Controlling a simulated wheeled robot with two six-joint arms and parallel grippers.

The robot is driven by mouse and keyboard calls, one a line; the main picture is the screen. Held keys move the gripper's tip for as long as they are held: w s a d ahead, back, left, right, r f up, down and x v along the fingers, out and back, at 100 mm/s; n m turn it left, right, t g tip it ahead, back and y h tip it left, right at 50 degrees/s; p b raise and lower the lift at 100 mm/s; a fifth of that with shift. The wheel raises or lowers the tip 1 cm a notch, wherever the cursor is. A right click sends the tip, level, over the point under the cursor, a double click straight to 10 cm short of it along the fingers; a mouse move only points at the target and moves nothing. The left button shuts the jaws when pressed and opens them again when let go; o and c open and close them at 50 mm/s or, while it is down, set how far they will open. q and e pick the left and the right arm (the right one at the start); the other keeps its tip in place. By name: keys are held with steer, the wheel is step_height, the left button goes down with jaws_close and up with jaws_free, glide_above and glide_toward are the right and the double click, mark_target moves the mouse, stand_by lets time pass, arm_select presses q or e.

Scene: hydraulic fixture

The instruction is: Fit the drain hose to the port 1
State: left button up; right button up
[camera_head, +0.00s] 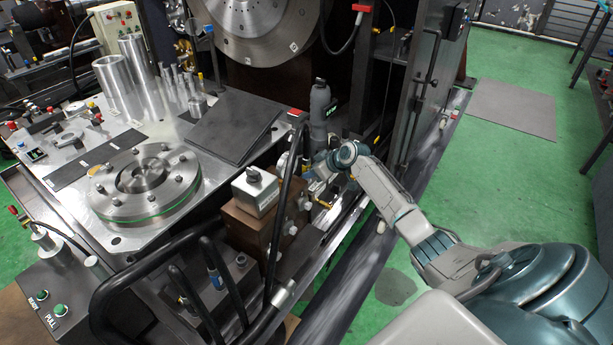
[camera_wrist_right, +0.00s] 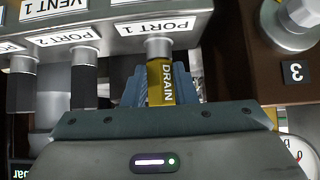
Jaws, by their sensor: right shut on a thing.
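The drain hose (camera_wrist_right: 160,81) shows in the right wrist view as a yellow sleeve marked DRAIN. My right gripper (camera_wrist_right: 162,88) is shut on it, with a finger on each side. Port 1 (camera_wrist_right: 159,47) is a short metal stub under the block's PORT 1 label. The sleeve's end is in line with the stub and meets or overlaps its lower end; I cannot tell how far it is on. In the head view my right gripper (camera_head: 320,176) is beside the brown fixture block, and port 1 cannot be made out there. My left gripper is not in view.
Port 2 (camera_wrist_right: 84,59), with a black sleeve below it, is just left of port 1 in the wrist view. In the head view, a grey bottle (camera_head: 320,108) stands behind my gripper.

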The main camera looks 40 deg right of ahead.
steer(key=shift+s+a+f+b, duration=0.1)
steer(key=shift+s+f+b, duration=0.15)
steer(key=shift+f+b, duration=0.35)
stand_by(1.1)
steer(key=o, duration=0.8)
steer(key=shift+o, duration=1.2)
steer(key=shift+f, duration=0.2)
steer(key=shift+w+f, duration=0.1)
steer(key=shift+w, duration=0.15)
steer(key=shift+r, duration=0.4)
steer(key=v, duration=1)
steer(key=shift+s+d+p, duration=0.2)
steer(key=shift+s+p, duration=0.1)
steer(key=shift+p, duration=0.15)
